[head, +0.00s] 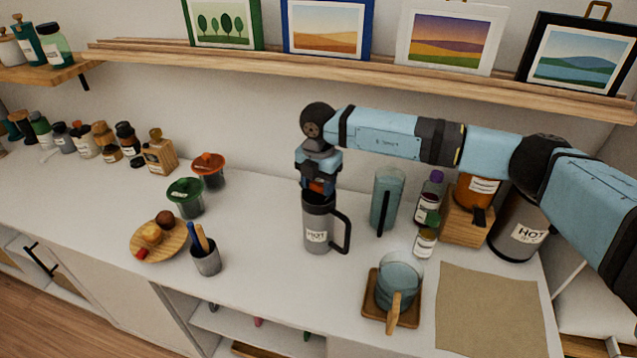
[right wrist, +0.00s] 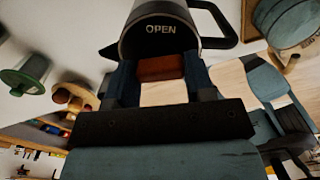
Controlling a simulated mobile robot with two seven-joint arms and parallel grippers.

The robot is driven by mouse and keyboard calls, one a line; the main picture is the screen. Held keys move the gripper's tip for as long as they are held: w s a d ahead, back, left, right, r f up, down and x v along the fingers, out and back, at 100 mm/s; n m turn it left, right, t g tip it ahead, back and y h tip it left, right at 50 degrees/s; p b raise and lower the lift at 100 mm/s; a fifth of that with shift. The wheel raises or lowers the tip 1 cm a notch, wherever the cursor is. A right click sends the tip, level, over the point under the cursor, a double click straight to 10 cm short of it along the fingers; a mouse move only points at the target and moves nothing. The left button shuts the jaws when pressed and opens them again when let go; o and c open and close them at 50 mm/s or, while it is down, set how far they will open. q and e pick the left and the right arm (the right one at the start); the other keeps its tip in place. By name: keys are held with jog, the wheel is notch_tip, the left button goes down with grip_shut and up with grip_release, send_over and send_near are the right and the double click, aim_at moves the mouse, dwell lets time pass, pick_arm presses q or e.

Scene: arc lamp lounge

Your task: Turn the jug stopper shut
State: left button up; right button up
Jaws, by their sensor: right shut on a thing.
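A grey jug (head: 317,232) with a HOT label and a black handle on its right stands upright on the white counter. My right gripper (head: 319,186) points down over its top. In the right wrist view, the dark stopper (right wrist: 160,32) reads OPEN, and its red-brown grip (right wrist: 160,68) sits between the fingers of my right gripper (right wrist: 161,76), which are shut on it. The black handle (right wrist: 224,24) shows beside the stopper. In the head view the gripper mostly hides the stopper. My left gripper is not in view.
A tall blue-grey pitcher (head: 387,200) and small bottles (head: 424,241) stand close right of the jug. A larger HOT container (head: 512,238) is farther right. A glass mug (head: 399,280) on a wooden coaster is in front. The counter left of the jug is clear up to the pen cup (head: 206,262).

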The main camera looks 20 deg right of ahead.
aim_at(318, 184)
jog(key=shift+m, duration=1.1)
jog(key=o, duration=0.9)
jog(key=shift+r+b, duration=0.65)
jog(key=shift+r, duration=6.25)
